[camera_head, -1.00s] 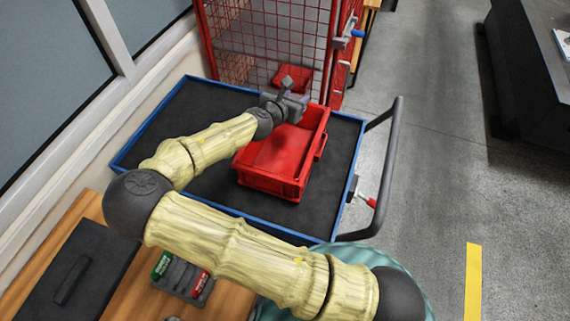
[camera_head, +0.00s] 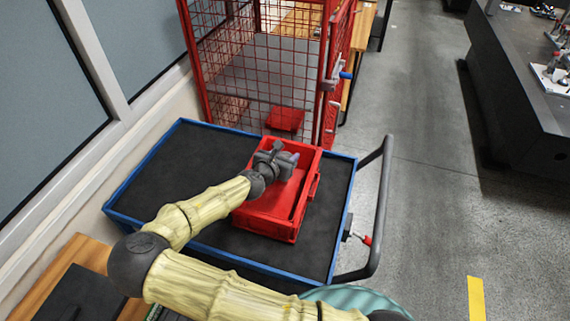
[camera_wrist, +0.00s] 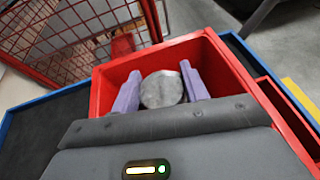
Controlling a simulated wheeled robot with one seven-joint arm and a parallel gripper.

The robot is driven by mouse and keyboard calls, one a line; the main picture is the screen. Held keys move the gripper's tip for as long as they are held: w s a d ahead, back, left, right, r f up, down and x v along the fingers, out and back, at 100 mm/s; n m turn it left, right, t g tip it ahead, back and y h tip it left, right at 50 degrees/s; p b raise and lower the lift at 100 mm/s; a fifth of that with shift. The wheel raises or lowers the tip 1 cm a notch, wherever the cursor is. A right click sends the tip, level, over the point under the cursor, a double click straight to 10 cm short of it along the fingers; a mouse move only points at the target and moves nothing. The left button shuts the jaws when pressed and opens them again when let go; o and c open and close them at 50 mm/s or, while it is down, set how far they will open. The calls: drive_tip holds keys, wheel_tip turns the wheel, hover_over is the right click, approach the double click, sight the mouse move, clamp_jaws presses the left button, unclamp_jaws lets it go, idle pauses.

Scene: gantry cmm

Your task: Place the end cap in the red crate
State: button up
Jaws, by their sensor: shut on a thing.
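The red crate (camera_head: 273,228) stands on a dark cart with a blue rim. The crate's red walls (camera_wrist: 100,95) surround the fingers and the cap in that view. The cap is hidden behind my gripper in the head view. I cannot tell how high the cap is above the crate floor.
The cart (camera_head: 170,165) has free dark surface left of the crate and a grey push handle (camera_head: 378,205) at right. A red wire cage (camera_head: 262,70) stands close behind the crate. A second red bin (camera_head: 285,119) shows behind the mesh. Open floor lies at right.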

wheel_tip(320, 180, down, 4)
drive_tip(key=shift+w+d+r, duration=0.1)
drive_tip(key=shift+r, duration=0.05)
idle(0.3)
drive_tip(key=shift+f, duration=0.35)
drive_tip(key=shift+f, duration=0.3)
drive_tip(key=o, duration=1.1)
drive_tip(key=shift+r, duration=0.1)
